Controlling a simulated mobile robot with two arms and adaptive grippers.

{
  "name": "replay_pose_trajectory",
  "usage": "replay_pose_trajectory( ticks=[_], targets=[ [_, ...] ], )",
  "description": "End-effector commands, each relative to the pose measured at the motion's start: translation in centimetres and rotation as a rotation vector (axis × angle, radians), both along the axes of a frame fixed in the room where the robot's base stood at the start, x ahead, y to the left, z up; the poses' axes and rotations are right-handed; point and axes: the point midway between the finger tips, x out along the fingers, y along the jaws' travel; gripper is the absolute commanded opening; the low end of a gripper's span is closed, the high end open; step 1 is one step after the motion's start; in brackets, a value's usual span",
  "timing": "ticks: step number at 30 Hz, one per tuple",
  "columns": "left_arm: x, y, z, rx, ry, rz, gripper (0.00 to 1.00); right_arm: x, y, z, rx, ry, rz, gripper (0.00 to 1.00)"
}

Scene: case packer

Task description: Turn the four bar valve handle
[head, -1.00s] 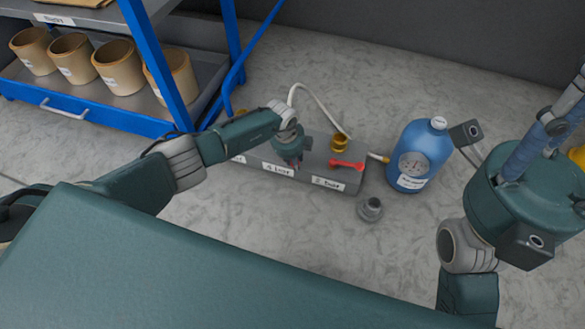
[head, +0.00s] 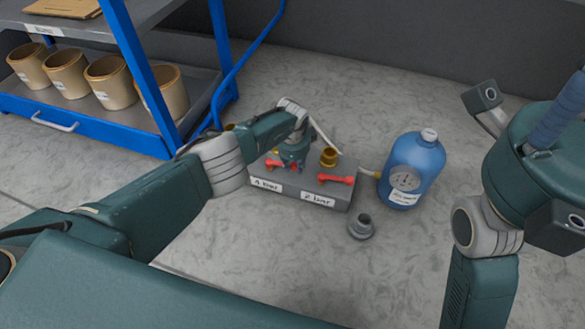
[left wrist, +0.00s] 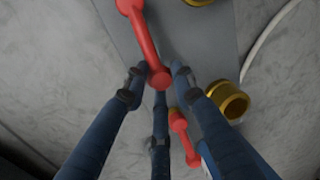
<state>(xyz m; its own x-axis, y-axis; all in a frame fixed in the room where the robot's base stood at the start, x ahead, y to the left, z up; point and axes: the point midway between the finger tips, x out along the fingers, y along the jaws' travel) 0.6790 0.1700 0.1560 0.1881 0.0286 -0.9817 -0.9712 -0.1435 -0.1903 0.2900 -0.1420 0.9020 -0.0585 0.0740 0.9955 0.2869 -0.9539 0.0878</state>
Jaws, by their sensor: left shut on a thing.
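A grey valve block (head: 340,200) lies on the floor, with "4 bar" on its left front label and "2 bar" on its right one. My left gripper (head: 294,166) is over the block, behind and right of the "4 bar" label. The red four bar handle (head: 272,164) shows left of the fingers. In the left wrist view, the handle (left wrist: 143,35) has its round end between the fingertips (left wrist: 156,82), and they are shut on it. The red two bar handle (head: 335,181) is to the right. A blue part of my right gripper (head: 560,115) shows at the right edge; its fingertips are unclear.
A brass fitting (head: 329,157) stands on the block behind the two bar handle. A blue bottle with a gauge (head: 413,165) stands to the right. A grey fitting (head: 362,226) is on the floor in front. A blue rack (head: 135,60) with several tan pots is at the left.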

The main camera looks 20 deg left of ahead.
Motion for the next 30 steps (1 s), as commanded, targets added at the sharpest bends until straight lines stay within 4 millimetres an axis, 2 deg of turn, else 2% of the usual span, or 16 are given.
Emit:
replay_pose_trajectory(
  ticks=[15, 16, 18, 30],
  targets=[
    [0.46, -0.44, 0.2, -0.006, -0.01, 0.011, 0.0, -0.1, 0.04, 0.12, -0.001, -0.007, -0.001, 0.4],
    [0.47, -0.44, 0.2, -0.006, -0.01, 0.011, 0.31, -0.1, 0.04, 0.12, -0.001, -0.007, -0.001, 0.4],
    [0.45, -0.41, 0.2, -0.006, -0.009, 0.011, 0.44, -0.11, 0.04, 0.12, -0.001, -0.007, 0.0, 0.4],
    [0.33, -0.08, 0.28, -0.002, -0.004, 0.013, 0.44, -0.09, -0.02, 0.07, 0.001, -0.006, -0.001, 0.4]
  ],
)
